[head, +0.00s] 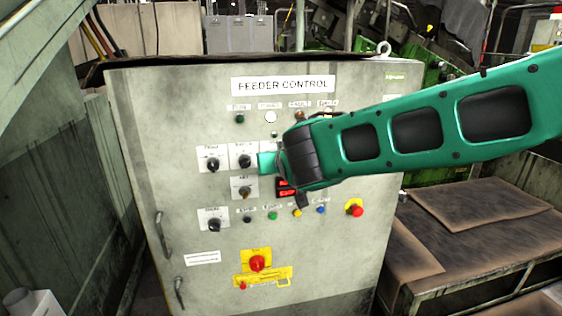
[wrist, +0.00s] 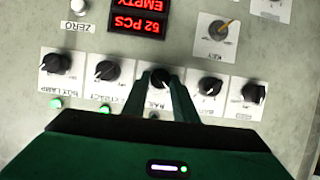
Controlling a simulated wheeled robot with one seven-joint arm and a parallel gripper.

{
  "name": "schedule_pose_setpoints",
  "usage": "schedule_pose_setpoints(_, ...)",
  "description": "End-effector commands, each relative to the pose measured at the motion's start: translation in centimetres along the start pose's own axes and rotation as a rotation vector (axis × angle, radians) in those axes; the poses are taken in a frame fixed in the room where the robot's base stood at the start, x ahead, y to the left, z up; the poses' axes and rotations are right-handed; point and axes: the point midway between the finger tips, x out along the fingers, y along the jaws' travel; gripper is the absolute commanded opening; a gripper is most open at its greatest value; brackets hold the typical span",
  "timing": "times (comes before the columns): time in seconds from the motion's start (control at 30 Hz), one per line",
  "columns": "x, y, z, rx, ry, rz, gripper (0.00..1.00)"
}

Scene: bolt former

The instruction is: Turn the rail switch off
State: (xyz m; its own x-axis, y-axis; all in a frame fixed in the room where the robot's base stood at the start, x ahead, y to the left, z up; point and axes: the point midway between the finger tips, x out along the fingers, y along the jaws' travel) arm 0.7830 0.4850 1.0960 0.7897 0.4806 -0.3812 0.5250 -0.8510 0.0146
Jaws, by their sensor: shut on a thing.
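The rail switch (wrist: 157,77) is a black rotary knob on a white plate, in the middle of a row of similar knobs in the wrist view. My gripper (wrist: 160,92) has one green finger on each side of this knob and is shut on it. The plate's label, partly readable as "RAIL", shows between the fingers. The knob's exact pointer angle is hard to read. In the head view my gripper (head: 268,163) reaches the feeder control panel (head: 150,130) from the right, and my arm hides the rail switch there.
Neighbouring knobs sit close on both sides, the extract knob (wrist: 105,70) and another black knob (wrist: 210,85). A key switch (wrist: 218,32) and a red display (wrist: 138,22) are near. Below on the panel are coloured buttons and a red emergency stop (head: 257,263).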

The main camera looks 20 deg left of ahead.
Motion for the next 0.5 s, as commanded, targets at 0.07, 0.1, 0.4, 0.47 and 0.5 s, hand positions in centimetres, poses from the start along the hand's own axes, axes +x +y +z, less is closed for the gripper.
schedule_pose_setpoints(0.07,0.30,0.73,0.72,-0.002,-0.015,0.013,0.40)
schedule_pose_setpoints(0.1,0.28,0.68,0.64,-0.002,-0.013,0.012,0.44)
schedule_pose_setpoints(0.4,-0.03,0.29,0.22,0.000,-0.005,0.005,0.44)
schedule_pose_setpoints(0.47,-0.34,0.26,0.13,0.000,-0.003,0.004,0.44)
schedule_pose_setpoints(0.5,-0.68,0.24,0.07,0.000,-0.002,0.004,0.44)
